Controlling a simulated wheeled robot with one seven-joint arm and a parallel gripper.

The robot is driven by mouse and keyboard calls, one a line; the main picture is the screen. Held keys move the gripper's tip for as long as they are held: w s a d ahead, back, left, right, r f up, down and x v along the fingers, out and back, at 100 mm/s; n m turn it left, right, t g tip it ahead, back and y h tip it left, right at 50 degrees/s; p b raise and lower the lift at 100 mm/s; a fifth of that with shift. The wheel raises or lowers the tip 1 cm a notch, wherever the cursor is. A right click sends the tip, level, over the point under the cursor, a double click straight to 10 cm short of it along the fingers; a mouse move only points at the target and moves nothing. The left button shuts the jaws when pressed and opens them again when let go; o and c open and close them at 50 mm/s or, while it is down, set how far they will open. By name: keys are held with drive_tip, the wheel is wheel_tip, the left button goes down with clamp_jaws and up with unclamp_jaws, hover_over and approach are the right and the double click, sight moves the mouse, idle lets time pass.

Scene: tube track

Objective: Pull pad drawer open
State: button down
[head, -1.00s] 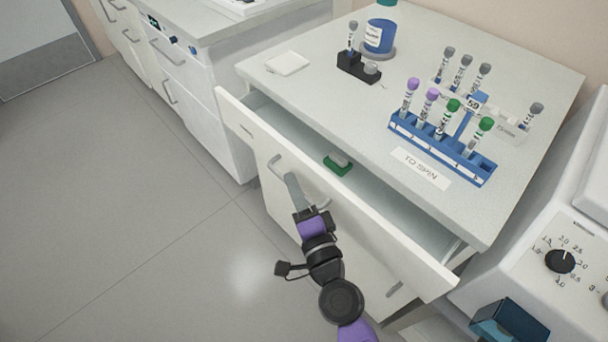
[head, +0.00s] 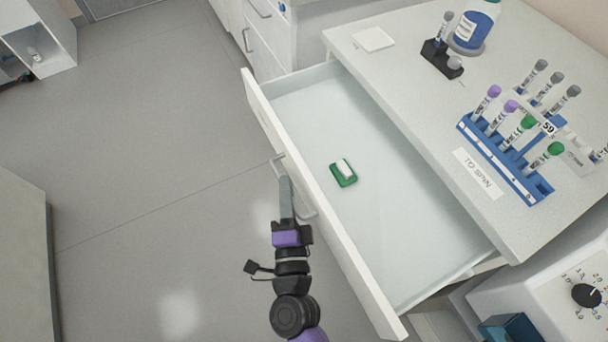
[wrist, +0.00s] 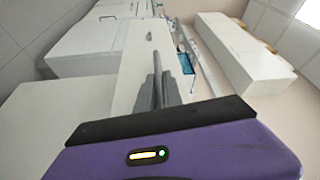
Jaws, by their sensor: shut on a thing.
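The pad drawer (head: 318,208) stands well open under the bench top, its pale inside in full view. A green pad with a white block on it (head: 343,172) lies on the drawer floor. My gripper (head: 286,186) is at the front of the drawer, shut on the metal bar handle (head: 306,208).
On the bench top (head: 400,85) stand a blue tube rack (head: 500,160) with several capped tubes, a black holder (head: 440,58) and a blue bottle (head: 473,27). A machine with a dial (head: 586,295) is at the lower right. The floor (head: 150,150) left of the drawer is clear.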

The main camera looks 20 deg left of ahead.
drive_tip(key=shift+s+a+f, duration=0.1)
drive_tip(key=shift+s+a, duration=0.5)
drive_tip(key=shift+s, duration=0.2)
drive_tip(key=c, duration=1.5)
unclamp_jaws()
drive_tip(key=v, duration=0.7)
drive_tip(key=shift+s+d+b, duration=0.2)
drive_tip(key=shift+s+b, duration=0.1)
drive_tip(key=shift+b, duration=0.1)
